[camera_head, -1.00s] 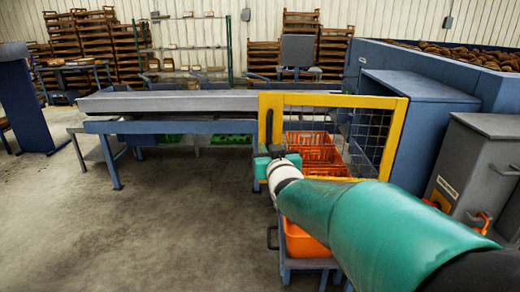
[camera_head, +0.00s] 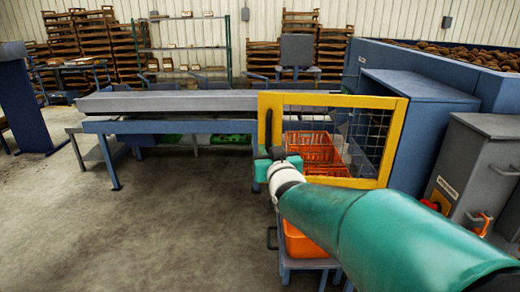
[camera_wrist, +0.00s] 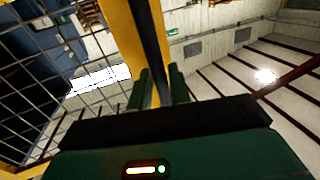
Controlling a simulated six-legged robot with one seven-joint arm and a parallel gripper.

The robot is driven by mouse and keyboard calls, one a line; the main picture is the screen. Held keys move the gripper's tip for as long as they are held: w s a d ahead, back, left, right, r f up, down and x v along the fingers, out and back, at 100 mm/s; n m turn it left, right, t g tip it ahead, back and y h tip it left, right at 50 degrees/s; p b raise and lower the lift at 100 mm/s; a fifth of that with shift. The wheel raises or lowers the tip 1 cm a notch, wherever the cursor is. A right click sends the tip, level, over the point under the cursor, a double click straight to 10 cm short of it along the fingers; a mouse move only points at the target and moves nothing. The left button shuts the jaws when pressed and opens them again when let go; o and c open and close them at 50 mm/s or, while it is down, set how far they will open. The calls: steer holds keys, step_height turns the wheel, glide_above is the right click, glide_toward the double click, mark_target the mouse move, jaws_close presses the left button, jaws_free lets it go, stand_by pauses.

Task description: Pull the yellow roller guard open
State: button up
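The yellow roller guard (camera_head: 395,140) is an upright yellow frame with wire mesh, standing in front of orange crates in the head view. Its black handle (camera_head: 268,125) is on the left post. My gripper (camera_head: 276,152) is at the lower part of this handle. In the wrist view, the dark handle bar (camera_wrist: 150,35) runs between the two green fingers of my gripper (camera_wrist: 161,85), with little or no gap on either side. The yellow post (camera_wrist: 118,25) is just left of the bar. The exact finger contact is hard to see.
Orange crates (camera_head: 310,148) stand behind the guard, and an orange bin (camera_head: 302,242) sits below my arm. A long grey-topped conveyor table (camera_head: 180,102) extends left. A blue cabinet (camera_head: 420,95) and grey box (camera_head: 480,160) stand right. Concrete floor (camera_head: 180,230) at left front is clear.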

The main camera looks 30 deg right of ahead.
steer(key=v, duration=0.6)
steer(key=shift+s, duration=0.15)
stand_by(0.3)
steer(key=s+a+f+n+g+y, duration=0.1)
steer(key=s+a+f+g+y, duration=0.1)
steer(key=a, duration=0.5)
steer(key=s+a+f+n+g+y, duration=0.2)
steer(key=s+a+f+g, duration=0.3)
steer(key=s+a, duration=0.2)
steer(key=s+a+f+n+g+y, duration=0.1)
steer(key=s+a+f+g, duration=0.3)
steer(key=a, duration=0.4)
steer(key=shift+s+y, duration=0.45)
steer(key=shift+y, duration=0.45)
